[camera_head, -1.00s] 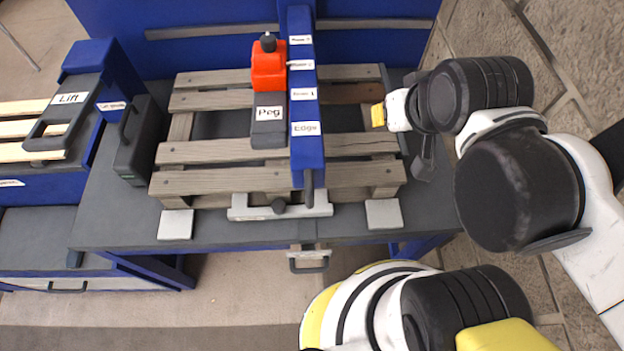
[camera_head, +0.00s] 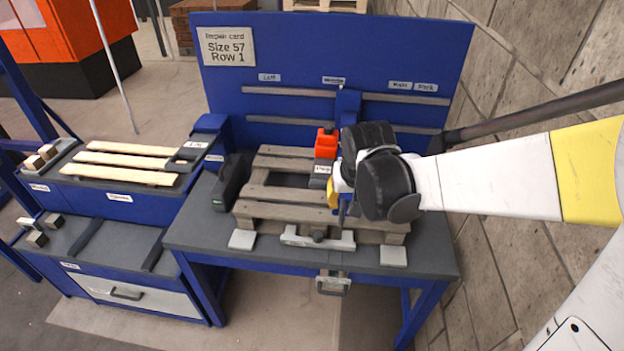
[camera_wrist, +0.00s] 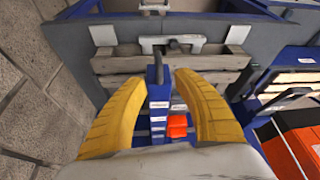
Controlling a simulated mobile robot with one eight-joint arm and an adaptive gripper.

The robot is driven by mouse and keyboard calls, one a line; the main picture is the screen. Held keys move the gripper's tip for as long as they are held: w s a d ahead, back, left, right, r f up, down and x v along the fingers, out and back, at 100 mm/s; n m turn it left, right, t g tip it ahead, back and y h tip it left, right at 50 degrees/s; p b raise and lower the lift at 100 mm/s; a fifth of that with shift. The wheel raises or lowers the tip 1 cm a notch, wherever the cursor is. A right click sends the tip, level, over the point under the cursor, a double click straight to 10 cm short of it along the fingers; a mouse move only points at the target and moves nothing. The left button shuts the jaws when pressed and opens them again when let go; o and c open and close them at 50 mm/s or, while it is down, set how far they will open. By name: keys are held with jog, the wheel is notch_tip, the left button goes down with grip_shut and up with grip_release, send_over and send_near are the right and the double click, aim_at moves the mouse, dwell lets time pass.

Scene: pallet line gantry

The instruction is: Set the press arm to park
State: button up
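The press arm (camera_wrist: 159,98) is a blue labelled beam lying front to back over a wooden pallet (camera_head: 272,211). In the head view its rear end (camera_head: 347,104) stands at the back rails, just right of the middle label (camera_head: 334,80). The park label (camera_head: 426,87) is at the far right of the board. An orange-red unit (camera_head: 326,144) sits on the beam's left in the head view. My gripper (camera_wrist: 165,80) is open above the beam's front part, one yellow finger on each side in the wrist view. Contact cannot be told. My wrist hides much of the beam.
A dark grey case (camera_head: 232,182) stands left of the pallet. A metal clamp bar (camera_head: 317,239) lies at the pallet's front edge. A stone wall (camera_head: 540,60) is close on the right. A lift station with pale slats (camera_head: 125,160) is at left.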

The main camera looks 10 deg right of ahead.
aim_at(343, 212)
jog(key=b+x, duration=0.1)
jog(key=x, duration=0.4)
jog(key=b+x, duration=0.1)
jog(key=x, duration=0.5)
jog(key=shift+w+d+b, duration=0.2)
jog(key=shift+b, duration=0.2)
grip_shut()
